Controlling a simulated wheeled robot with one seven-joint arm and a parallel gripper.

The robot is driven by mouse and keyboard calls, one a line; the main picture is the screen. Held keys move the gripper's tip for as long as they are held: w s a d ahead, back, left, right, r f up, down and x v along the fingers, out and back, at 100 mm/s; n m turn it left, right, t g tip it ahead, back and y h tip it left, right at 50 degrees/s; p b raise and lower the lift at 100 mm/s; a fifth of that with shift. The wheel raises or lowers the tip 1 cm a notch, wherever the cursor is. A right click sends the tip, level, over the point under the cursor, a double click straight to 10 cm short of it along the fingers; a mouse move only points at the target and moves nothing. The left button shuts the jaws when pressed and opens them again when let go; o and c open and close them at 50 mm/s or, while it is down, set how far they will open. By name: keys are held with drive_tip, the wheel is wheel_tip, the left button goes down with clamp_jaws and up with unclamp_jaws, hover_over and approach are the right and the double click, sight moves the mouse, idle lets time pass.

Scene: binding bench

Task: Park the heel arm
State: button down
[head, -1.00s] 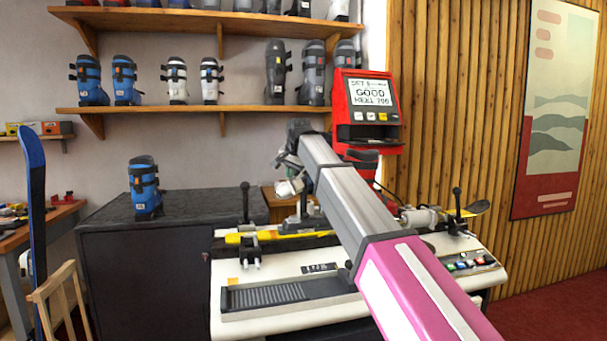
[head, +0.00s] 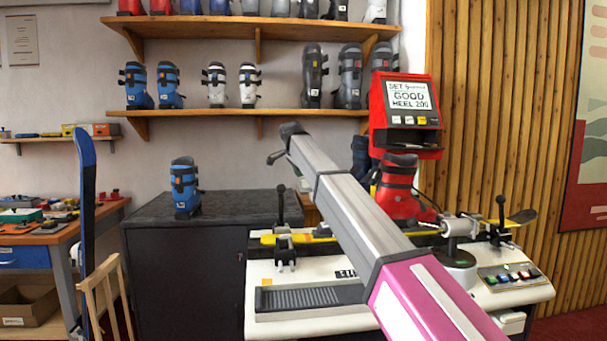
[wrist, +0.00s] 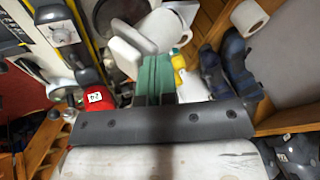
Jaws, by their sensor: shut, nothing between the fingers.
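The binding tester (head: 270,325) is a white bench machine with a yellow ski (head: 268,238) clamped along it. A red boot (head: 400,195) stands on the ski. The apparent heel arm (head: 456,229), a pale cylinder on a round post, lies just right of the boot, its near end close to the heel. My gripper (wrist: 153,78) shows in the wrist view as green fingers, shut and empty. In the head view my arm hides most of it; its end is above the tester's back left, apart from the heel arm. The red boot also shows in the wrist view (wrist: 97,98).
Black lever clamps (head: 281,205) stand at the ski's ends. A dark cabinet (head: 180,270) with a blue boot (head: 184,188) is at left. Boot shelves (head: 230,112) hang behind. A wooden chair (head: 103,295) stands front left.

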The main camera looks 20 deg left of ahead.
drive_tip(key=shift+w+a, duration=0.4)
drive_tip(key=shift+w, duration=0.05)
idle(0.4)
